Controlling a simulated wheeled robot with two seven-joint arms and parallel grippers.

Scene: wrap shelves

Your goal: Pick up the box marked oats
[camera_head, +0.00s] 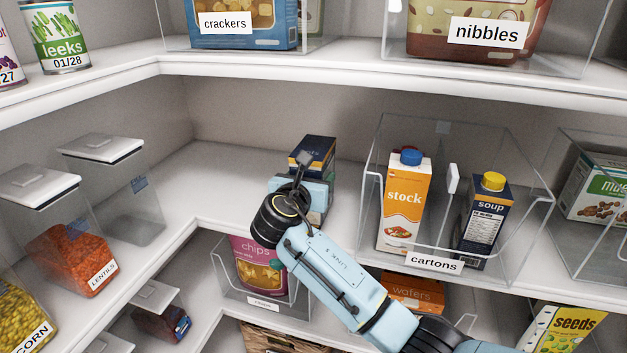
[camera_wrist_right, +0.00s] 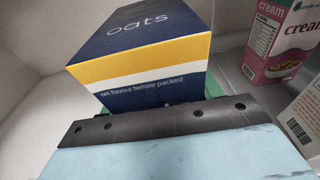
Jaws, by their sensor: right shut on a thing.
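The oats box (camera_head: 313,150) is dark blue with a yellow band, at the back of the middle shelf's corner. My right arm partly hides it in the head view. In the right wrist view the oats box (camera_wrist_right: 145,55) fills the upper middle, its "oats" lettering readable. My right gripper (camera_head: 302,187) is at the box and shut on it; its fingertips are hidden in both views. Whether the box touches the shelf I cannot tell. My left gripper is not in view.
A clear bin (camera_head: 436,264) labelled cartons, with stock and soup, stands close to the right. A chips bag (camera_head: 257,265) is in a bin below. Clear lidded containers (camera_head: 40,187) stand left. The upper shelf (camera_head: 330,76) overhangs. Bare shelf (camera_head: 222,180) lies left of the box.

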